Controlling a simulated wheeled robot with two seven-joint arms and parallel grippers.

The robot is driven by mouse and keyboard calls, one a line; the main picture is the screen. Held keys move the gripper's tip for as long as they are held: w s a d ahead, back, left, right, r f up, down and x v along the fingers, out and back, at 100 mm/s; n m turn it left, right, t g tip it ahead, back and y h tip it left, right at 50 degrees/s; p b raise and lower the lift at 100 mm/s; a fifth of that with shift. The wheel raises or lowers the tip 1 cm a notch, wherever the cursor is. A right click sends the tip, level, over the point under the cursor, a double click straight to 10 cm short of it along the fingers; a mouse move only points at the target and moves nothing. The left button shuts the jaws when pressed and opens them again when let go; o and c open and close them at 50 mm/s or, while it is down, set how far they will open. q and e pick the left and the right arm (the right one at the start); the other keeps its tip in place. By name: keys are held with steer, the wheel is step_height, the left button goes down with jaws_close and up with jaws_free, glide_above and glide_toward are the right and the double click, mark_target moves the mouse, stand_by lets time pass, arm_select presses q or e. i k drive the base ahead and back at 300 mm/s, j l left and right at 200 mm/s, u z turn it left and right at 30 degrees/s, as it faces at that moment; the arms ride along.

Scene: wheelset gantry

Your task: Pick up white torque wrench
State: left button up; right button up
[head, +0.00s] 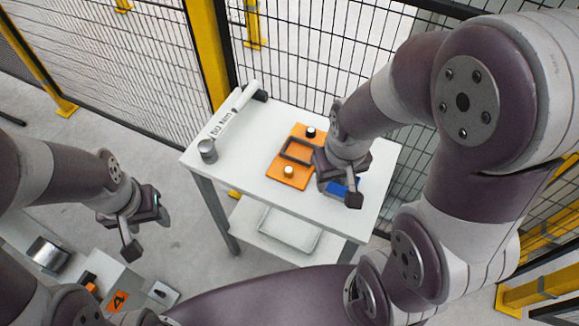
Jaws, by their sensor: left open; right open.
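The white torque wrench (228,112) lies along the left edge of the white table (256,183), with "50 Nm" printed on it. Its far end rests by a dark block, and its near end is by a grey metal cylinder (207,150). My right gripper (340,192) is open over the right part of the table, beside a blue object (341,186) that it partly hides, well to the right of the wrench. My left gripper (137,222) is open over the floor, left of the table and apart from the wrench. Neither gripper touches the wrench.
An orange plate (291,182) with a dark rectangular frame and two knobs lies mid-table. A lower shelf holds a pale tray (289,229). A mesh fence with yellow posts (208,50) stands behind the table. A grey surface with parts is at lower left.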

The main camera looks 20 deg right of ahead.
mark_target(206, 148)
steer(key=i+j, duration=0.25)
steer(key=i+j+z, duration=0.1)
steer(key=z, duration=0.35)
steer(key=i+j+z, duration=0.1)
steer(key=z, duration=0.35)
steer(key=j+z, duration=0.25)
steer(key=z, duration=0.2)
steer(key=j+z, duration=0.25)
steer(key=z, duration=0.2)
steer(key=i, duration=0.05)
